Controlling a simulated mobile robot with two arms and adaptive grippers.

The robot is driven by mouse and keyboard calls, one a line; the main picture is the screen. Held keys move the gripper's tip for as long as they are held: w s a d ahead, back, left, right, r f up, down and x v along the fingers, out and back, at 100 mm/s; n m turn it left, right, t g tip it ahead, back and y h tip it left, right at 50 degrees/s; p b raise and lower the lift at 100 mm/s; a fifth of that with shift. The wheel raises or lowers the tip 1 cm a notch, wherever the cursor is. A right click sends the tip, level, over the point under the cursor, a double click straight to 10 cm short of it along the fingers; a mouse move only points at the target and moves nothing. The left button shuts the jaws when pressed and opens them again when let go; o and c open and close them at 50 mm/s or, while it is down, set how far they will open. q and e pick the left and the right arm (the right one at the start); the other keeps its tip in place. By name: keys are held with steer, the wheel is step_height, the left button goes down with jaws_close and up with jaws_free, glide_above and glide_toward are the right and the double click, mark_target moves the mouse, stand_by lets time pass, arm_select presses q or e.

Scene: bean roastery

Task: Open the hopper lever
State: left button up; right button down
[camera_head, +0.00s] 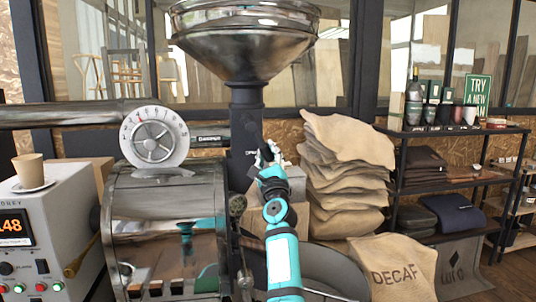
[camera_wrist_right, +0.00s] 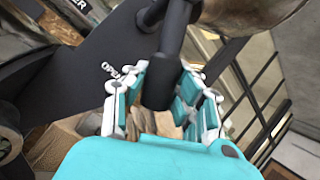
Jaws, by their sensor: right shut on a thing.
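The steel hopper (camera_head: 245,45) stands above the roaster on a dark neck (camera_head: 246,115). The hopper lever (camera_wrist_right: 158,88) is a dark round bar with a thicker end, seen in the right wrist view beside a dark plate (camera_wrist_right: 75,75) with white lettering. My right gripper (camera_head: 268,155), teal and white, is up at the neck in the head view. In the right wrist view its fingers (camera_wrist_right: 163,80) are on both sides of the lever's thick end and shut on it. In the head view the gripper mostly hides the lever. My left gripper is not in view.
The roaster drum (camera_head: 165,215) with a round dial (camera_head: 154,137) stands left of my arm. A stack of sacks (camera_head: 345,175) and a DECAF sack (camera_head: 390,270) are to the right. A shelf (camera_head: 455,130) is farther right. A cup (camera_head: 28,167) stands on the control box at left.

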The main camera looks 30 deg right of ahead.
steer(key=c, duration=1.4)
jaws_free()
steer(key=shift+w+a+f, duration=0.1)
steer(key=shift+a+f, duration=0.05)
steer(key=shift+f, duration=0.15)
steer(key=o, duration=0.4)
steer(key=shift+r, duration=0.2)
steer(key=v, duration=0.7)
steer(key=shift+s, duration=0.25)
steer(key=shift+a+f, duration=0.15)
steer(key=shift+f, duration=0.05)
